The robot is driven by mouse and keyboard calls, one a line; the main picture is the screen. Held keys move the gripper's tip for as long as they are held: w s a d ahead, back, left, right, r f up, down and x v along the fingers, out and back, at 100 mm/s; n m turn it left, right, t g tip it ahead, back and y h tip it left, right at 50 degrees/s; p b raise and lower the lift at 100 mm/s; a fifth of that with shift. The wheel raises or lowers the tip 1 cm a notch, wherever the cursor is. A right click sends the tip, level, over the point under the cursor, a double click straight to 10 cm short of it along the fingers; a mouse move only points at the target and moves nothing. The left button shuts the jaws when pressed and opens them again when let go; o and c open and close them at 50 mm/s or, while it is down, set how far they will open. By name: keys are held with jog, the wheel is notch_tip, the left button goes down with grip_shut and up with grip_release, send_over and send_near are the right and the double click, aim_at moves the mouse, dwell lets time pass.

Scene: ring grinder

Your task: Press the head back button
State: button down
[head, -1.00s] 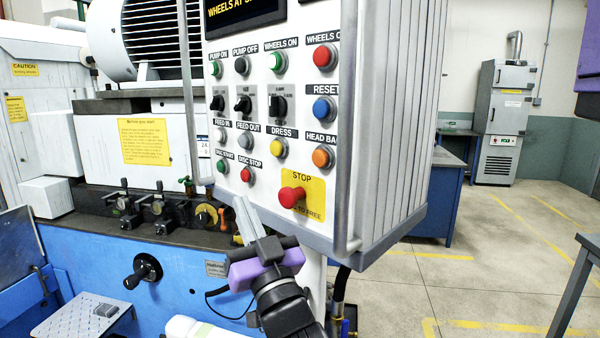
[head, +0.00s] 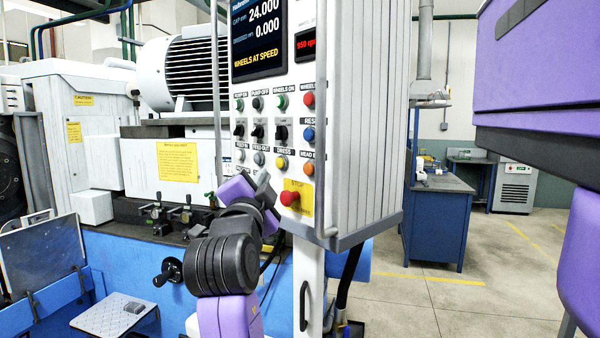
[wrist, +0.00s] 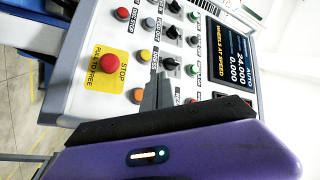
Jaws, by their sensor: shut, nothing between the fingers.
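The head back button (head: 307,168) is the orange round button on the right side of the white control panel (head: 272,82), under the blue reset button (head: 308,134). Its label is partly cut off by the panel's grey rail. In the wrist view the orange button (wrist: 138,96) is just left of my fingers. My gripper (head: 263,180) is shut and empty, in front of the panel's lower left part, hiding the lower buttons there. In the wrist view my gripper (wrist: 159,78) overlaps the panel between the orange button and the switches. Contact with the panel cannot be told.
The red stop knob (head: 290,198) on its yellow plate sits just below the orange button. The yellow dress button (head: 282,162) is to its left. A grey vertical rail (head: 321,120) runs along the panel's right edge. A blue workbench (head: 437,220) stands behind at right.

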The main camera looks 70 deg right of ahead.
aim_at(309, 168)
jog(key=shift+a, duration=0.1)
dwell(0.3)
jog(key=s+d+p, duration=0.3)
jog(key=s+d, duration=0.1)
jog(key=d, duration=0.4)
jog(key=shift+s, duration=0.15)
dwell(2.1)
jog(key=shift+s+d, duration=0.15)
jog(key=shift+d, duration=0.2)
